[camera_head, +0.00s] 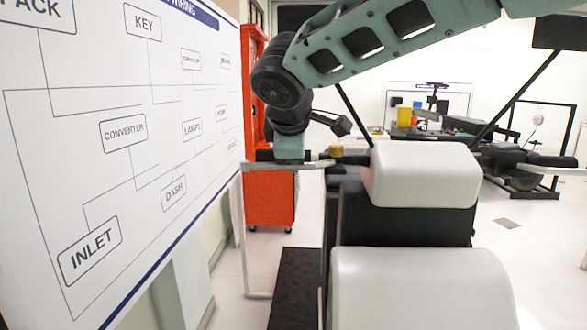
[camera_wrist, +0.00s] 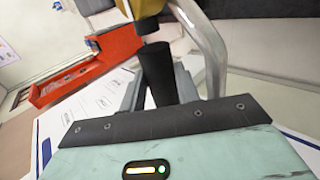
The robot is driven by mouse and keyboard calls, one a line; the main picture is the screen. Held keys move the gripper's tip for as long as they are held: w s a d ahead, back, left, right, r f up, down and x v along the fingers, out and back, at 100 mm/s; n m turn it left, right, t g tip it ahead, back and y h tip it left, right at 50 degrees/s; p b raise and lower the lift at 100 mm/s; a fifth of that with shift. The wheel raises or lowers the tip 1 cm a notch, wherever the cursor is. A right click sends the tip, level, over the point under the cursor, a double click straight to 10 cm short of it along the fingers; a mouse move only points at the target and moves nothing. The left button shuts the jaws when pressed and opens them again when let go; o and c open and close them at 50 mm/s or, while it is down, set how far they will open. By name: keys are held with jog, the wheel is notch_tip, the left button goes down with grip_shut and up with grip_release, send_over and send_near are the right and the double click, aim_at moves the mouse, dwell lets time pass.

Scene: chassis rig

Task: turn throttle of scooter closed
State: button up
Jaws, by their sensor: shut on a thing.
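The throttle (camera_wrist: 157,76) is a black cylindrical grip, seen in the wrist view between the two grey fingers of my gripper (camera_wrist: 158,92). The gripper is shut on it. In the head view my gripper (camera_head: 289,157) points down at the left end of the scooter's handlebar (camera_head: 312,164). The throttle itself is hidden there behind the gripper. The scooter (camera_head: 420,175) is a rig with pale padded blocks over a dark frame. The throttle's turn angle cannot be read from these frames.
A large wiring board (camera_head: 120,130) stands close on the left. A red cabinet (camera_head: 270,198) is behind the handlebar, and a yellow part (camera_head: 336,151) sits on the bar. A dark mat (camera_head: 297,280) lies on the floor. Another vehicle (camera_head: 525,165) stands far right; open floor lies before it.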

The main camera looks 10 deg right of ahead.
dwell(0.4)
jog(key=o, duration=1)
jog(key=shift+c, duration=0.2)
jog(key=shift+f, duration=0.1)
jog(key=shift+r+p, duration=0.2)
jog(key=shift+p, duration=0.5)
